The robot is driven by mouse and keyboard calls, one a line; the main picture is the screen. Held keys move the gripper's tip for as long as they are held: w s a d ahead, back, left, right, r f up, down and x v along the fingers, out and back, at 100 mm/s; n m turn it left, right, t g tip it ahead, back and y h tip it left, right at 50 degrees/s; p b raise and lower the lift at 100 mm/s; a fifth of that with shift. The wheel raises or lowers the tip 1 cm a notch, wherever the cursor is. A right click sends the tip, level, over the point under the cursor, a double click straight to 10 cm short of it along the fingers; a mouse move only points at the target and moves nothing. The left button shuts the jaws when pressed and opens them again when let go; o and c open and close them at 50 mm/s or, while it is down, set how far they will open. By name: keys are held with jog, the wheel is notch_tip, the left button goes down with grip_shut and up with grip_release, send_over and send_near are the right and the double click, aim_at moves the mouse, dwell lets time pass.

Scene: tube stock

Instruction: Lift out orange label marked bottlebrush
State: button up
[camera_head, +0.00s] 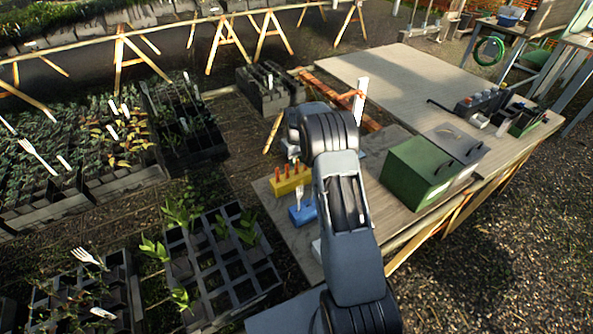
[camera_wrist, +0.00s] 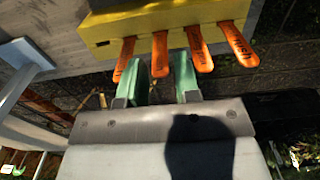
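Several orange labels (camera_wrist: 238,45) stand in a row in a yellow block (camera_wrist: 170,24). In the head view the yellow block (camera_head: 290,182) is on the table's near left part, with the orange labels (camera_head: 286,171) upright. The labels carry dark writing, too small or blurred for me to read as bottlebrush. My gripper (camera_wrist: 160,66) is open in the wrist view, its two green fingers apart. The second orange label from the left (camera_wrist: 160,52) shows between the fingertips; I cannot tell whether they touch it. In the head view my arm hides the gripper.
A blue block (camera_head: 303,213) with a white label stands next to the yellow block. A green box (camera_head: 415,173) and a grey box (camera_head: 455,143) stand to the right on the table (camera_head: 400,75). Plant trays (camera_head: 222,262) lie on the ground at left.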

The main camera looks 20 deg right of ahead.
jog(key=shift+f, duration=0.6)
grip_shut()
jog(key=shift+r, duration=0.15)
